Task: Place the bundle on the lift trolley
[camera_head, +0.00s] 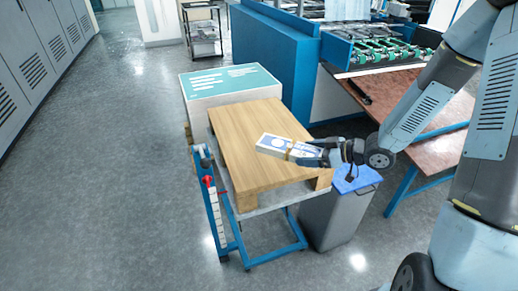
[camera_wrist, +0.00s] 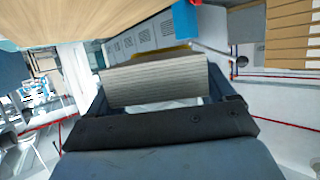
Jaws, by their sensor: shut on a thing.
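The bundle (camera_head: 275,144) is a small white and blue stack with a tan band around it. My gripper (camera_head: 312,154) is shut on its right end and holds it over the wooden board on top of the lift trolley (camera_head: 216,222). I cannot tell whether the bundle touches the board. In the wrist view the bundle (camera_wrist: 155,84) shows its layered edge between the two fingers of my gripper (camera_wrist: 165,100). The trolley has a blue frame, a grey platform and a wooden pallet-like top (camera_head: 250,165).
A white box with a teal top (camera_head: 231,82) stands behind the trolley. A grey bin with a blue lid (camera_head: 338,215) is at its right. A blue machine (camera_head: 270,50) and a brown table (camera_head: 425,120) lie beyond. The floor at left is clear.

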